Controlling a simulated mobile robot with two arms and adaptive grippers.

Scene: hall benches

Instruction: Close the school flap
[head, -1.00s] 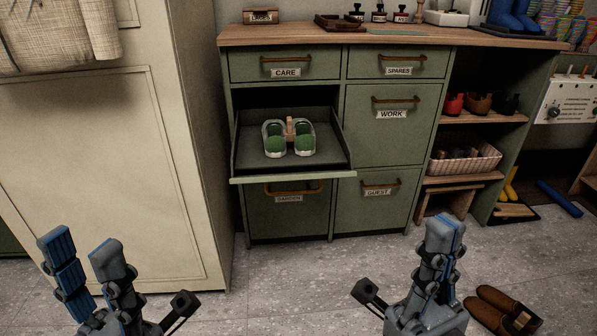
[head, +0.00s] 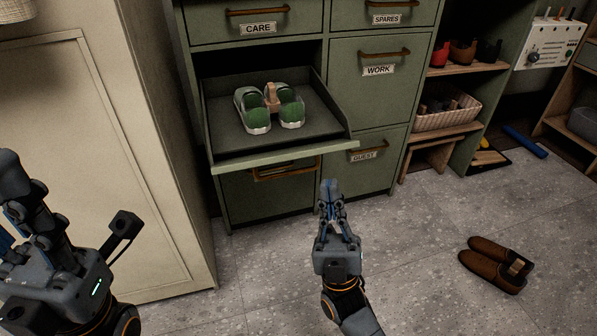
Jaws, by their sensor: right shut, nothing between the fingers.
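No label shows on the flap from here, so the word school cannot be read. A pair of green and white shoes (head: 270,108) stands inside on the dark floor. My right gripper (head: 331,188) is shut and empty, below and in front of the flap's right part, apart from it in the picture. My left gripper (head: 18,172) is at the left edge, partly cut off; its opening cannot be judged.
A cream cabinet (head: 95,170) stands close on the left. The CARE drawer (head: 255,20), WORK front (head: 375,90) and GUEST front (head: 365,165) are shut. Brown shoes (head: 497,265) lie on the floor at right. The floor between is clear.

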